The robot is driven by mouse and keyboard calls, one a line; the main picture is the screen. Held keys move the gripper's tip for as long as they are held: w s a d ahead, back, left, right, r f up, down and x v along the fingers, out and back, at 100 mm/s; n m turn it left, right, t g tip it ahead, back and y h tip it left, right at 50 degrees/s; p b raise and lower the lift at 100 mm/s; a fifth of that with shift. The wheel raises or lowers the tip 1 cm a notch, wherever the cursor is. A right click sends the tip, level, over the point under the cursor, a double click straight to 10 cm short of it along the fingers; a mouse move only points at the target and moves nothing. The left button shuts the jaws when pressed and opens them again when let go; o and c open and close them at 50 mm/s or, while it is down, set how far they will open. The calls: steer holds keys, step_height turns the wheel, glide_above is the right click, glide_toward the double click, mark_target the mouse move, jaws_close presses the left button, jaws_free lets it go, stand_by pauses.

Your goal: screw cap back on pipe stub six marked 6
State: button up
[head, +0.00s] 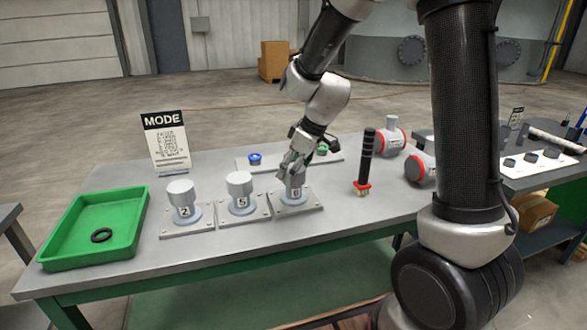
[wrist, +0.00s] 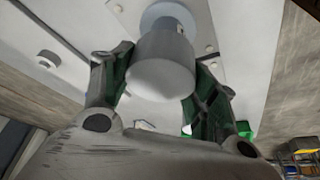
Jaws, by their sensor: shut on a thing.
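Pipe stub six (head: 295,195) stands on the rightmost of three square plates at the table's front, its number label facing me. My gripper (head: 293,170) is over it, pointing down. In the wrist view my gripper (wrist: 160,85) is shut on a grey round cap (wrist: 160,70), one finger on each side. The cap lines up with the stub's pale round base (wrist: 168,14) on its bolted plate. In the head view the gripper hides most of the cap. I cannot tell whether its thread is engaged.
Capped stubs marked 2 (head: 182,201) and 5 (head: 240,193) stand close on the left. A green tray (head: 60,249) holds a black ring (head: 102,235). A black-handled tool (head: 366,160) stands to the right. A MODE sign (head: 166,143) stands behind.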

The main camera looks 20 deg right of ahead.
steer(key=m, duration=0.2)
steer(key=m+t+h, duration=0.1)
steer(key=m, duration=0.1)
steer(key=shift+m+h, duration=0.3)
steer(key=shift+m, duration=0.1)
steer(key=shift+m+h, duration=0.3)
steer(key=shift+m, duration=0.5)
steer(key=shift+w+r+m+h, duration=0.1)
steer(key=shift+m+h, duration=0.5)
steer(key=shift+m, duration=1)
steer(key=m+h, duration=0.1)
steer(key=m, duration=0.2)
steer(key=shift+a, duration=0.1)
steer(key=shift+m+h, duration=0.4)
steer(key=shift+m, duration=0.5)
